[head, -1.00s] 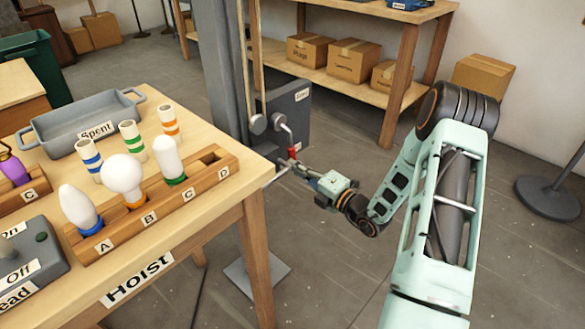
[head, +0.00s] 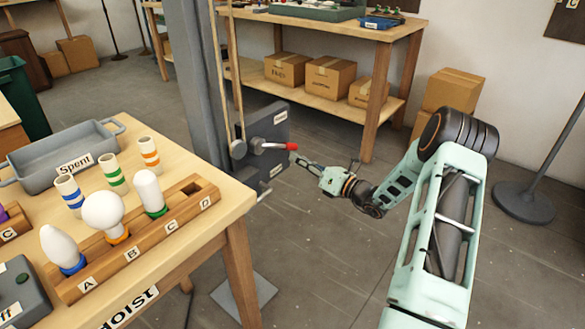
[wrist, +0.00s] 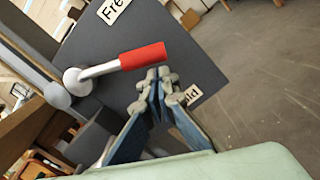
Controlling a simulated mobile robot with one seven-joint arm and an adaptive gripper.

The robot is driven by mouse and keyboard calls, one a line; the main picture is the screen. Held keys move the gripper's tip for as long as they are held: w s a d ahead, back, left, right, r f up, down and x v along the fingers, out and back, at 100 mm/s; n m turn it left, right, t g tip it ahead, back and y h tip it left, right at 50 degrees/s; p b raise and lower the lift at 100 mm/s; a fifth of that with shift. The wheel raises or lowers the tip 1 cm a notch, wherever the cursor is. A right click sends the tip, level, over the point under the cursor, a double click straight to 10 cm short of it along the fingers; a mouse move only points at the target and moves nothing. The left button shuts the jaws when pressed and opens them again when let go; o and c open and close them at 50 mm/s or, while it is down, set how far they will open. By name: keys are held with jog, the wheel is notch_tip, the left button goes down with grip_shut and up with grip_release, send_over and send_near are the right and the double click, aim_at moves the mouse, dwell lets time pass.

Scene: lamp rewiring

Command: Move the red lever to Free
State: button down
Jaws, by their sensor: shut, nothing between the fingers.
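The red lever (head: 291,146) sticks out to the right from its pivot on a dark grey plate (head: 262,128), about level in the head view. In the wrist view, the red handle (wrist: 143,56) lies between the partly cropped "Free" label (wrist: 113,10) and the "Hold" label (wrist: 191,95), which the fingers partly cover. My gripper (head: 297,161) is shut and empty. Its fingertips (wrist: 157,78) are just below the red handle, on the Hold side; I cannot tell whether they touch it. The handle is not between the fingers.
The wooden table (head: 215,225) at left holds a bulb rack (head: 140,238) and the Spent tray (head: 62,150). A grey post (head: 190,80) stands beside the lever plate. A shelf with boxes (head: 330,78) is behind. The floor at right is mostly clear.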

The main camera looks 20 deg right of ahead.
aim_at(295, 146)
jog(key=r+n, duration=0.1)
jog(key=w+d+r+n+p, duration=0.1)
jog(key=r+n, duration=0.1)
jog(key=shift+d, duration=0.15)
jog(key=shift+w+d+r+p, duration=0.15)
jog(key=shift+r+p, duration=0.25)
jog(key=shift+r, duration=0.25)
